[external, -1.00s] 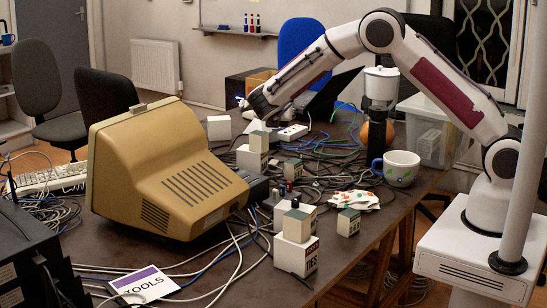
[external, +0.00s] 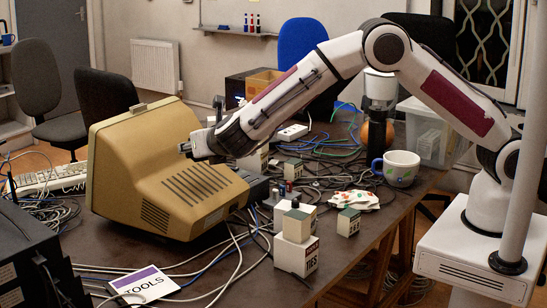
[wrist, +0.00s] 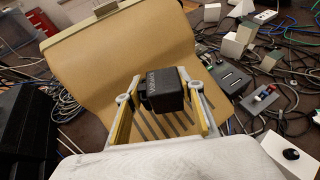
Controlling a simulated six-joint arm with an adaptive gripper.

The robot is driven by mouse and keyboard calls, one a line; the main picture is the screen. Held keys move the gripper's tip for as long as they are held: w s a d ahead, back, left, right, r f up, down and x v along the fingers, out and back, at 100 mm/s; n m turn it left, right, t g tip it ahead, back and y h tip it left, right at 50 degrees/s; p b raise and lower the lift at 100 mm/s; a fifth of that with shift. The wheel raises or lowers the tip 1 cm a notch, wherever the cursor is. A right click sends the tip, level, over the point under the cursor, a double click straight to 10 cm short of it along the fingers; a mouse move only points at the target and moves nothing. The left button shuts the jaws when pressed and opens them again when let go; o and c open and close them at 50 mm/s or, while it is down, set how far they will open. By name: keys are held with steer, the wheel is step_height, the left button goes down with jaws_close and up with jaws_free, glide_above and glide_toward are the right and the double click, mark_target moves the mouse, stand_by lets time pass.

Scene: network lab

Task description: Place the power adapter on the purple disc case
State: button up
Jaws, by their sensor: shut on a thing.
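The black power adapter (wrist: 165,88) is between the yellow-padded fingers of my gripper (wrist: 160,104) in the wrist view, and the gripper is shut on it. In the external view my gripper (external: 187,149) is in front of or above the beige monitor, up off the table; the adapter is hard to make out there. The purple disc case (external: 146,284), white with a purple band and the word TOOLS, lies flat at the table's front left. It is apart from my gripper, nearer the camera. I cannot make it out in the wrist view.
The bulky beige monitor (external: 165,185) stands close by my gripper, behind the case. Cables lie around the case. Stacked small boxes (external: 296,250) stand to its right, and a black equipment stack (external: 35,255) to its left. A spotted mug (external: 401,168) is at the right.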

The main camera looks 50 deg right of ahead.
steer(key=s+a+n+t+y, duration=0.1)
steer(key=s+a+n+y, duration=0.25)
steer(key=a, duration=0.75)
steer(key=s+a+n+y, duration=0.2)
steer(key=s+a, duration=0.3)
steer(key=a, duration=0.5)
glide_above(171, 273)
step_height(171, 273, down, 10)
steer(key=shift+s+f+m, duration=0.1)
steer(key=shift+f+m, duration=0.15)
steer(key=shift+f, duration=0.2)
steer(key=shift+a+f, duration=0.1)
steer(key=shift+f, duration=3)
steer(key=shift+f, duration=1.85)
steer(key=shift+f, duration=0.2)
